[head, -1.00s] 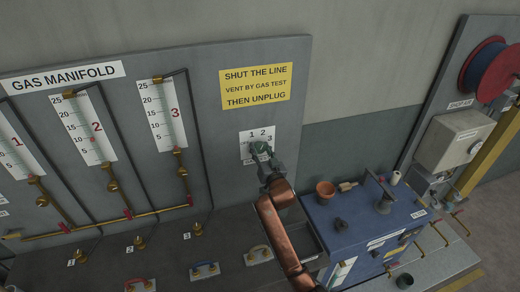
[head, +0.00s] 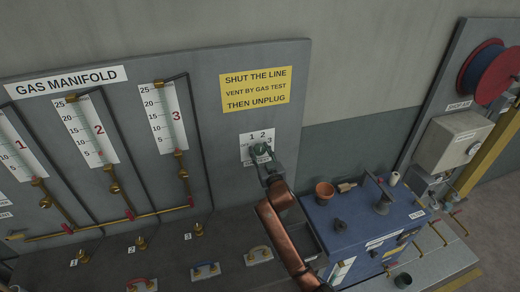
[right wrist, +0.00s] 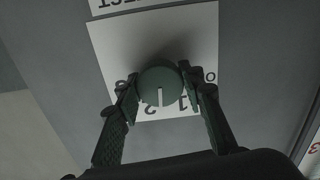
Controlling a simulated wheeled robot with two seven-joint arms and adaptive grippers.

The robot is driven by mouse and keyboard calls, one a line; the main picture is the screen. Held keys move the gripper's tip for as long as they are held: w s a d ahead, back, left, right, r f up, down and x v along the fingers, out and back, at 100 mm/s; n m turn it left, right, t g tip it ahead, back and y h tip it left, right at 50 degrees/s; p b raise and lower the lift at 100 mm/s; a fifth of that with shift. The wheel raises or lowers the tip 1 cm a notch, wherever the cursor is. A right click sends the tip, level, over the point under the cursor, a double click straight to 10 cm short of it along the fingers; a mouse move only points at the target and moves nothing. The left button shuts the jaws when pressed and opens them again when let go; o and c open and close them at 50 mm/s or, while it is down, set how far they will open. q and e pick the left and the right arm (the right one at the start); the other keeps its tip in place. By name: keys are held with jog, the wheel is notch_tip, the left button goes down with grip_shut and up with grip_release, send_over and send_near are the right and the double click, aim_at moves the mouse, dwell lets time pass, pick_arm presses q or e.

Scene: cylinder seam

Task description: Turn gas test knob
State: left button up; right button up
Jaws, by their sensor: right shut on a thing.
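The gas test knob (head: 259,149) is a round green knob on a white numbered plate (head: 246,136) under the yellow sign. My right gripper (head: 263,157) reaches up to it from below. In the right wrist view the knob (right wrist: 160,80) sits between the two fingers of my right gripper (right wrist: 158,84), which is shut on it. The knob's white pointer line aims down in that view, between the inverted 1 and 2. The fingers hide part of the plate's other marks. The left gripper is out of view.
The manifold board has gauges 1, 2 and 3 (head: 165,113), with gauge 2's red marker (head: 100,153) near 5. A blue cabinet (head: 345,240) with small items stands right of my arm.

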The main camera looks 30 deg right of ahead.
jog(key=n+p, duration=0.1)
jog(key=n, duration=0.2)
jog(key=shift+r+n, duration=0.1)
jog(key=shift+n, duration=0.3)
jog(key=n+p, duration=0.1)
jog(key=n, duration=0.3)
jog(key=shift+n+p, duration=0.3)
jog(key=shift+p, duration=0.1)
jog(key=n+p, duration=0.1)
jog(key=n, duration=0.3)
jog(key=shift+n+p, duration=0.35)
jog(key=shift+n, duration=1.45)
jog(key=o, duration=1.2)
jog(key=shift+c, duration=0.2)
